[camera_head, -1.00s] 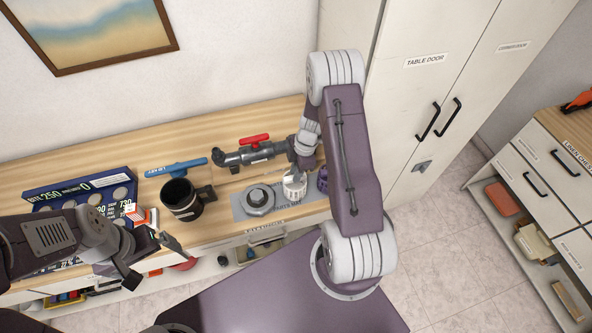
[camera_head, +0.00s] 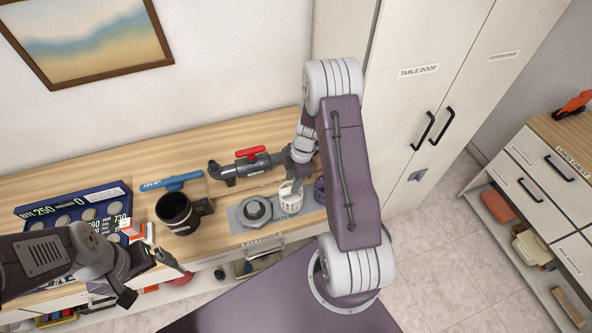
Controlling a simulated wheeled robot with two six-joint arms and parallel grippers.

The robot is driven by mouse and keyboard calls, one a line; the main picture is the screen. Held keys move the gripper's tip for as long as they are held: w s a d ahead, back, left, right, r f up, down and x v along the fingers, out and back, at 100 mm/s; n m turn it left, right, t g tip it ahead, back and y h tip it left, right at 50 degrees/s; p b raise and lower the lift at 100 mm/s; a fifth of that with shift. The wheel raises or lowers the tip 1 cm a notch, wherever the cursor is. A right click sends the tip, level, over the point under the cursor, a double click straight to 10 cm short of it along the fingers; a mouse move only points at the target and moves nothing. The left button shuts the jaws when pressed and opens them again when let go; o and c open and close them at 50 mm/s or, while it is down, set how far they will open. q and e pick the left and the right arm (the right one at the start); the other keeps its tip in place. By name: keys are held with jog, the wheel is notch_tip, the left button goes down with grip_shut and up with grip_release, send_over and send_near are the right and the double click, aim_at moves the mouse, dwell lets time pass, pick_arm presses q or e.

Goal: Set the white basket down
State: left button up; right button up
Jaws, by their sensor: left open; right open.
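The white basket (camera_head: 290,198) stands on the right part of the grey parts mat (camera_head: 236,222) on the wooden counter. My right gripper (camera_head: 297,178) is open, just above and behind the basket's rim. Its fingers are small and partly hidden by my own wrist, so I cannot tell whether they touch the basket. My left gripper (camera_head: 152,276) is open and empty, in front of the counter's edge at the lower left.
A large grey nut (camera_head: 256,212) lies on the mat left of the basket. A purple part (camera_head: 319,190) sits close on its right. A black pot (camera_head: 178,213), a red-handled valve (camera_head: 240,168) and a blue tool (camera_head: 170,182) are further left.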

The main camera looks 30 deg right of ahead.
notch_tip(320, 180, up, 10)
jog(key=d+b, duration=0.2)
jog(key=s+a+r+m+h, duration=0.1)
jog(key=s+a+m+h, duration=0.1)
jog(key=s+a+m, duration=0.9)
jog(key=s+m, duration=0.1)
jog(key=m, duration=0.3)
jog(key=shift+s+a+t, duration=0.15)
jog(key=shift+a+t, duration=0.15)
jog(key=shift+a+r, duration=0.1)
jog(key=shift+r, duration=0.05)
